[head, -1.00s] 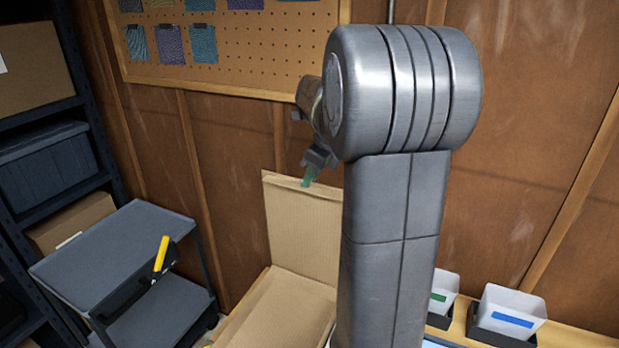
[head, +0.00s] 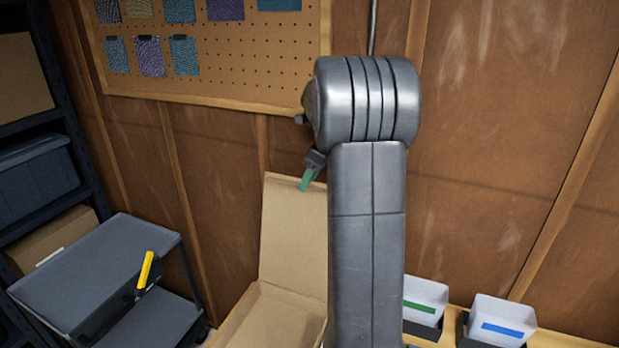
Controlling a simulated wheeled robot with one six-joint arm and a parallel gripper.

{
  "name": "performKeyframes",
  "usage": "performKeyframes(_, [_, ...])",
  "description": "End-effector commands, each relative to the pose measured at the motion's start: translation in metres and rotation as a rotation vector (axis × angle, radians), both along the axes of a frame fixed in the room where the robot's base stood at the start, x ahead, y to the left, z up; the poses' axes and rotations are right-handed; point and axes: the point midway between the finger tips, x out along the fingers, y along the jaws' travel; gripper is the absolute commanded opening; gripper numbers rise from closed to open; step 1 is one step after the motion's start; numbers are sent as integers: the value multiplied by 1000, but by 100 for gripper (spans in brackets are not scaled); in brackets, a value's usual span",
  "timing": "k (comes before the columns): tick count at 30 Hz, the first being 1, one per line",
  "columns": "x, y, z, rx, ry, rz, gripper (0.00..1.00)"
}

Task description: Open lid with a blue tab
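A blue strip (head: 502,331) shows on the front of a pale, translucent bin or raised cover (head: 503,312) at the lower right. It sits in a dark holder. A similar one with a green strip (head: 419,307) stands to its left, partly behind my arm. An open cardboard box (head: 280,318) is at the lower middle, its flap (head: 291,235) standing up. My gripper (head: 309,176) is small and partly hidden by my arm, by the flap's top edge. A green piece shows at its tip; whether it is a finger or something held is unclear.
A grey cart (head: 92,270) with a yellow-handled item (head: 146,268) stands at the lower left, beside a dark shelf rack (head: 62,130). A pegboard (head: 255,62) with fabric swatches hangs on the wooden wall. The wall at right is bare.

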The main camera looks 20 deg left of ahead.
Motion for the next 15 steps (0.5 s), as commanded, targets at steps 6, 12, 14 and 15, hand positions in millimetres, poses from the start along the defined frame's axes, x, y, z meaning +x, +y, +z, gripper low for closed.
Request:
performKeyframes(6, [0, 0, 1, 1, -1, 0, 40])
performKeyframes(12, [2, -5, 12, 2, -5, -2, 40])
performKeyframes(14, [2, -9, 21, 2, -6, -3, 40])
performKeyframes(15, [2, -12, 28, 2, -6, -2, 40])
